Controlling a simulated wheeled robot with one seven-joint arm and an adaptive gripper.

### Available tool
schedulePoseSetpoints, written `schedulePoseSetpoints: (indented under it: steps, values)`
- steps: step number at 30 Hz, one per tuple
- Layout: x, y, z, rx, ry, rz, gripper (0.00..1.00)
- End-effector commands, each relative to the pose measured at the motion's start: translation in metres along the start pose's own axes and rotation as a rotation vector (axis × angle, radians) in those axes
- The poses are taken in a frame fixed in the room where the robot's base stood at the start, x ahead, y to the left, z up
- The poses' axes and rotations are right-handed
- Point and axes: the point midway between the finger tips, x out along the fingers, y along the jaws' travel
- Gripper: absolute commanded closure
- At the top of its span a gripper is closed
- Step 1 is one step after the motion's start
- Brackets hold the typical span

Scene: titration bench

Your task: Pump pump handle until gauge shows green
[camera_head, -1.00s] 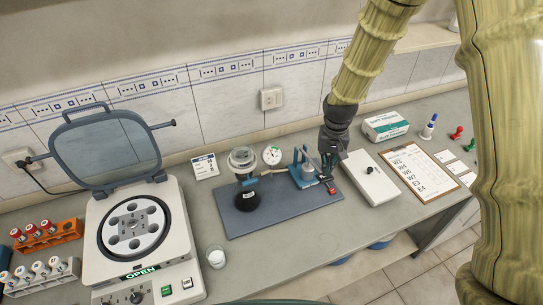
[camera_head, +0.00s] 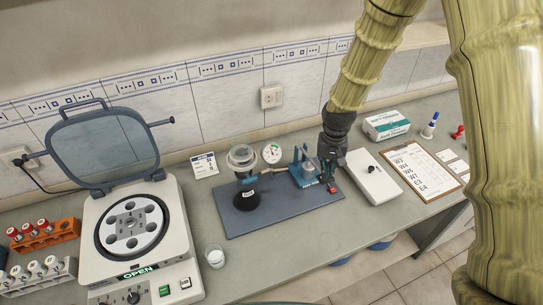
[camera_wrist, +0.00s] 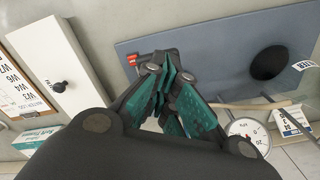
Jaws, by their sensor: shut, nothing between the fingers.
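The pump (camera_head: 304,175) is a blue stand with a clear cylinder on a blue-grey mat (camera_head: 236,220). Its red handle (camera_head: 333,189) sits low at its right end, and red also shows in the wrist view (camera_wrist: 138,58). My gripper (camera_head: 329,178), with green finger pads, is shut and empty right at the red handle; I cannot tell if they touch. In the wrist view the closed fingertips (camera_wrist: 167,62) are just beside the red part. The round white gauge (camera_head: 271,154) stands behind the mat and shows in the wrist view (camera_wrist: 247,132); its needle's zone is too small to read.
A white box with a black knob (camera_head: 373,180) is close to the right of my gripper. A clipboard (camera_head: 424,172) lies further right.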

Motion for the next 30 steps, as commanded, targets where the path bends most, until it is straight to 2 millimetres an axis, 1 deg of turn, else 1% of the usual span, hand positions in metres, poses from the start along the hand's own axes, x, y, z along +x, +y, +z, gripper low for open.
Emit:
schedulePoseSetpoints:
  steps: [1,25,30]
  values:
    - [0.004,0.000,0.000,0.000,0.000,0.000,1.00]
    - [0.047,0.000,0.001,0.001,-0.001,0.000,1.00]
    - [0.044,0.000,0.000,0.001,0.000,0.000,1.00]
